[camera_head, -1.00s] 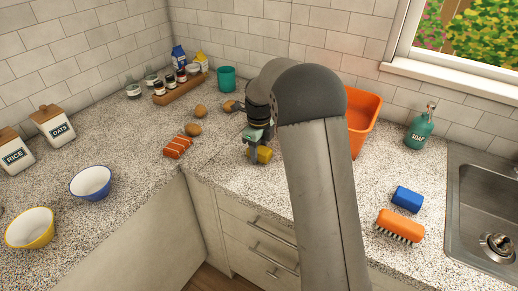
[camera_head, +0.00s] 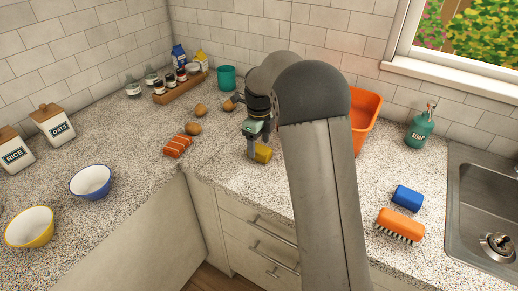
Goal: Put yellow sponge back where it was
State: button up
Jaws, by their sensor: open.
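The yellow sponge (camera_head: 264,154) is on the speckled counter (camera_head: 225,165), left of my arm and near the counter's front edge. My gripper (camera_head: 257,147) points down right at the sponge, its fingers beside or around it; I cannot tell which. The gripper is open. My arm hides part of the counter behind and to the right of the sponge.
An orange bin (camera_head: 364,118) stands behind my arm. A blue sponge (camera_head: 408,198) and an orange brush (camera_head: 400,225) lie by the sink (camera_head: 484,215). Salmon-coloured pieces (camera_head: 178,146), potatoes (camera_head: 194,128) and a teal cup (camera_head: 226,77) are to the left. Bare counter lies between them.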

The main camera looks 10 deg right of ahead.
aim_at(259, 149)
notch_tip(259, 149, up, 10)
jog(key=f, duration=0.1)
jog(key=s+f+n, duration=0.3)
jog(key=s+n, duration=1)
jog(key=s, duration=0.4)
jog(key=s+f+n, duration=0.3)
jog(key=s+n, duration=1.1)
jog(key=s, duration=0.3)
jog(key=shift+s+a+f, duration=0.15)
jog(key=shift+s+a, duration=0.15)
jog(key=shift+s, duration=0.1)
